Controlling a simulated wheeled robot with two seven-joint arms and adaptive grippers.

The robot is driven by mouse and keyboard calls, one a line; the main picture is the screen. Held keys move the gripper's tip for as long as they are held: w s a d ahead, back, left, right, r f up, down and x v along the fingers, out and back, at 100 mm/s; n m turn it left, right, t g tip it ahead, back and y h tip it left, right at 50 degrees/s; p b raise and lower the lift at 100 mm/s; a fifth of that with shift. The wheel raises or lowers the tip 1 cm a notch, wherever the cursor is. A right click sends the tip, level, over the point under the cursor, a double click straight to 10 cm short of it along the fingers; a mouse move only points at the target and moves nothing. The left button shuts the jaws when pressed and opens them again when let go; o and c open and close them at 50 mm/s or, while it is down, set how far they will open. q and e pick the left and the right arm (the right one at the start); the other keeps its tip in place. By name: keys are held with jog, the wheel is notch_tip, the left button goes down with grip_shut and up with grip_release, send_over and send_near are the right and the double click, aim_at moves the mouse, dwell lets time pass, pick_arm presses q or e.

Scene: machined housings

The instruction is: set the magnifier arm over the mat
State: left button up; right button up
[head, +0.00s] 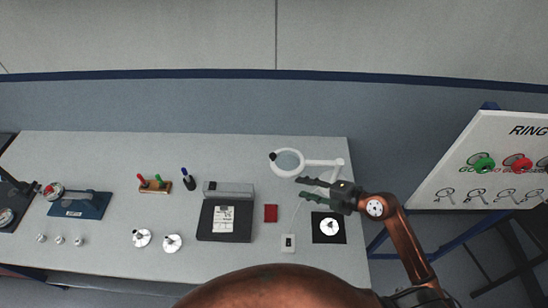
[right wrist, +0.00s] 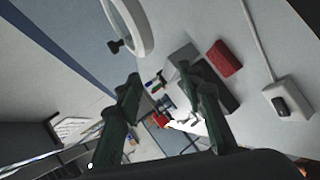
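The magnifier (head: 288,162) is a white ring with a lens and a dark knob on its left side. Its white arm (head: 322,162) runs right to a joint near the table's right edge, so the ring sits left of and behind the black square mat (head: 329,238). A round metal housing (head: 330,226) lies on the mat. My right gripper (head: 300,188) is open and empty, its fingers pointing left just in front of the ring, apart from it. The ring shows in the right wrist view (right wrist: 146,28) beyond the fingers. My left gripper is not in view.
A white switch box (head: 288,243) with a cable and a red block (head: 271,213) lie left of the mat. A dark stand with a paper (head: 240,228) is farther left. Two metal housings (head: 172,243) sit in front. A sign board (head: 490,160) stands right of the table.

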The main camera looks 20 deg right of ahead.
aim_at(275, 157)
jog(key=w+a+m+t, duration=0.1)
jog(key=w+m+t, duration=0.1)
jog(key=m, duration=0.4)
jog(key=w+a+m+t+b, duration=0.1)
jog(key=w+m+t, duration=0.1)
jog(key=w+m, duration=0.2)
jog(key=w+a+r+m+t, duration=0.1)
jog(key=w+m+t, duration=0.1)
jog(key=m, duration=0.6)
jog(key=shift+w+a+b, duration=0.35)
jog(key=shift+w, duration=0.25)
jog(key=shift+w+a, duration=0.25)
jog(key=shift+w, duration=0.25)
jog(key=b+x, duration=0.1)
jog(key=x, duration=0.5)
jog(key=shift+w+a, duration=0.15)
jog(key=shift+w, duration=0.2)
grip_shut()
